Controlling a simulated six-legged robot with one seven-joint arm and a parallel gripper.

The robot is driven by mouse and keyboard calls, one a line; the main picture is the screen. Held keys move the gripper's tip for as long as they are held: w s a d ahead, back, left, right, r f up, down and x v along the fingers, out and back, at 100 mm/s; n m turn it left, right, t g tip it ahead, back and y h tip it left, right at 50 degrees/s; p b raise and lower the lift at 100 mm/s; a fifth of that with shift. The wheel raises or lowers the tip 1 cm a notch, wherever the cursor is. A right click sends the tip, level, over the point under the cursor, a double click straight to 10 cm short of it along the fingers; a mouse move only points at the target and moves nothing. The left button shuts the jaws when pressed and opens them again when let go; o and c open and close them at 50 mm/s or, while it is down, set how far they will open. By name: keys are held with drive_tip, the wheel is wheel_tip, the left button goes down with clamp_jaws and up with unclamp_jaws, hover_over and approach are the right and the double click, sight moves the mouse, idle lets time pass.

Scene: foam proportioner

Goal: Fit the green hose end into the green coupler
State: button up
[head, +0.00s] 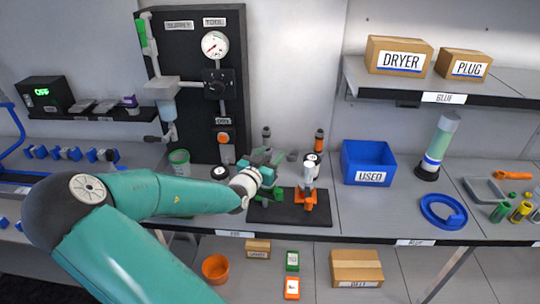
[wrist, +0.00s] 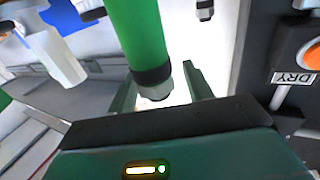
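My gripper (head: 266,165) is low over a black mat (head: 290,213) on the bench, in front of the black panel. In the wrist view, a thick green cylinder (wrist: 140,35) with a black collar and a pale metal tip crosses in front of my gripper fingers (wrist: 160,87). The fingers look spread, with a bright gap right of the tip. I cannot tell whether this cylinder is the hose end or the coupler. A green part (head: 252,190) shows beneath the gripper in the head view, mostly covered by it.
An orange stand (head: 308,205) holding a white tool stands just right of the gripper. The black panel (head: 185,70) with gauge rises behind. A blue USED bin (head: 368,162) is to the right. A green-rimmed cup (head: 180,160) stands left, close above my arm.

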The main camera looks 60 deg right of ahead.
drive_tip(key=a, duration=1.2)
drive_tip(key=shift+s, duration=0.45)
